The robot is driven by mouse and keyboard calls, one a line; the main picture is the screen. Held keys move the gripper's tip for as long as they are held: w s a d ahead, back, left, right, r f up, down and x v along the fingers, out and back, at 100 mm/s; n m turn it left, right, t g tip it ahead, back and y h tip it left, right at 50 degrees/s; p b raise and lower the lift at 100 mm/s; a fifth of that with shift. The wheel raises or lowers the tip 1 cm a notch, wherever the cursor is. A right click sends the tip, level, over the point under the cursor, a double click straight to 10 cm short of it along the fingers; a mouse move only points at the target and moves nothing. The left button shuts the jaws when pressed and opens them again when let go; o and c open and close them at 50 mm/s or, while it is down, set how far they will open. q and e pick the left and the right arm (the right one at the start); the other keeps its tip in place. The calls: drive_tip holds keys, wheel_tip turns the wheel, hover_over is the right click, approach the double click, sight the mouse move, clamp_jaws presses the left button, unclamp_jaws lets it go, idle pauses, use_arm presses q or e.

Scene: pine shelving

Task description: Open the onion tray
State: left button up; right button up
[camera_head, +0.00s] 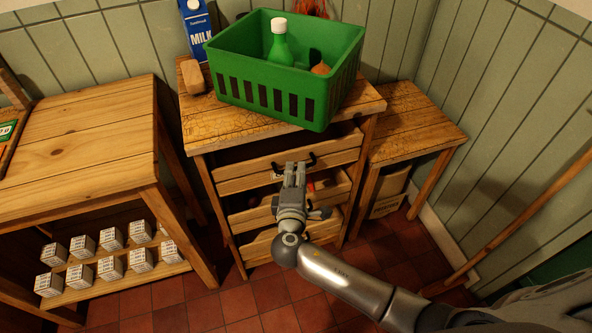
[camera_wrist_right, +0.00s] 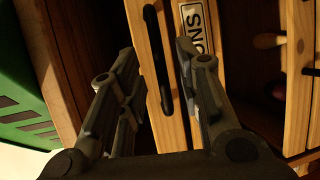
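The onion tray is the top wooden tray (camera_head: 240,176) of the pine unit. In the right wrist view its front (camera_wrist_right: 172,125) carries a white label (camera_wrist_right: 194,17), partly hidden, with letters that look like the end of "ONIONS". My right gripper (camera_head: 294,167) is at the middle of this front, covering part of the slot. In the wrist view its fingers (camera_wrist_right: 155,55) are apart, on either side of the slot, with nothing clearly clamped; contact cannot be told. My left gripper is not in view.
A green crate (camera_head: 231,92) with a green bottle (camera_head: 280,48) stands on the unit (camera_head: 220,126), beside a milk carton (camera_head: 196,28). More trays (camera_head: 250,217) lie below. Tables stand left (camera_head: 90,130) and right (camera_head: 412,122). Red floor (camera_head: 235,303) is free in front.

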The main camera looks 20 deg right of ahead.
drive_tip(key=shift+x, duration=1)
clamp_jaws()
